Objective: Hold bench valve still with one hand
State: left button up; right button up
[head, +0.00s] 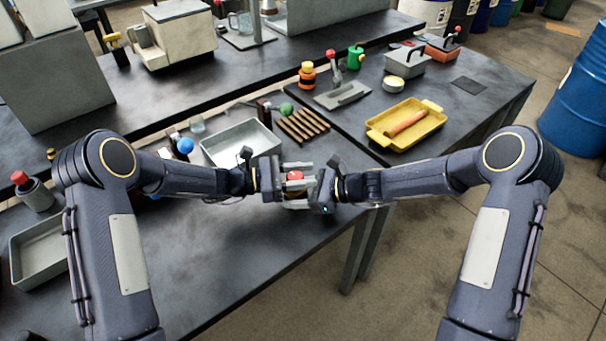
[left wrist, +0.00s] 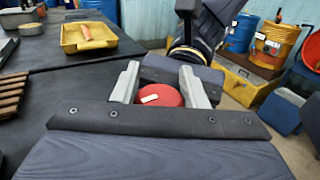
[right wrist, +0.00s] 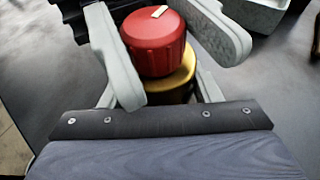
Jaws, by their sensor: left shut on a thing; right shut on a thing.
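The bench valve has a red knob (head: 295,175) with a pale mark on top, near the bench's front edge. Its brass-coloured body (right wrist: 176,82) shows below the knob in the right wrist view. My left gripper (left wrist: 165,88) comes from the left, the higher one, with its fingers on both sides of the red knob. My right gripper (right wrist: 155,97) comes from the right, lower down, shut around the body. The two grippers face each other closely. The lower body and its base are mostly hidden by the fingers.
Behind the valve are a grey metal tray (head: 218,150) and several brown sticks (head: 302,126). A yellow tray (head: 432,122) with an orange-handled tool stands on the right bench. An empty tray (head: 38,256) is at the left.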

pick_arm(q)
jog(key=shift+m+g, duration=0.3)
jog(key=m+g, duration=0.1)
jog(key=g, duration=0.2)
jog(key=m+g+y, duration=0.1)
jog(key=m+g, duration=0.1)
jog(key=s+m+g, duration=0.1)
jog(key=m+g, duration=0.1)
jog(key=g, duration=0.1)
jog(key=shift+g+y, duration=0.3)
jog(key=shift+s+a+m+g+y, duration=0.15)
jog(key=shift+m+g+y, duration=0.75)
jog(key=shift+m+g, duration=0.35)
jog(key=shift+s+a+m+g+y, duration=0.1)
jog(key=shift+m+g+y, duration=0.9)
jog(key=shift+g, duration=0.45)
jog(key=o, duration=1)
jog(key=shift+r, duration=0.1)
notch_tip(320, 180, up, 10)
jog(key=shift+f, duration=0.1)
